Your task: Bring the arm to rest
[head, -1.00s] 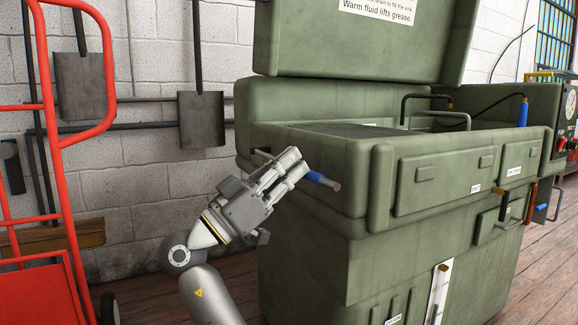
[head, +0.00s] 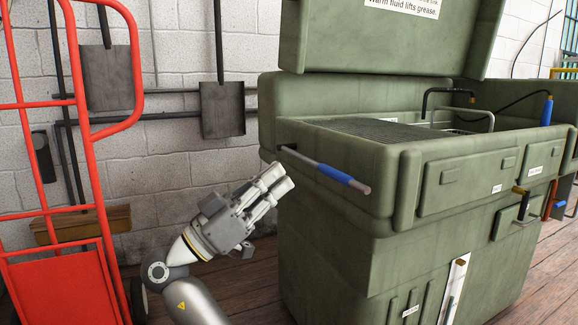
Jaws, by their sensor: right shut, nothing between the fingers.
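My right gripper (head: 278,183) is shut and empty. It points up and to the right, in front of the left side of the green parts washer (head: 330,240). A lever with a blue grip (head: 342,176) sticks out from the washer's left side, just right of my fingertips. A gap shows between the fingertips and the lever in the picture. My left gripper is out of view.
A red hand truck (head: 75,215) stands at the left. Shovels (head: 222,122) hang on the white block wall. The washer's lid (head: 390,45) is raised. Wood floor (head: 265,285) shows between the hand truck and the washer.

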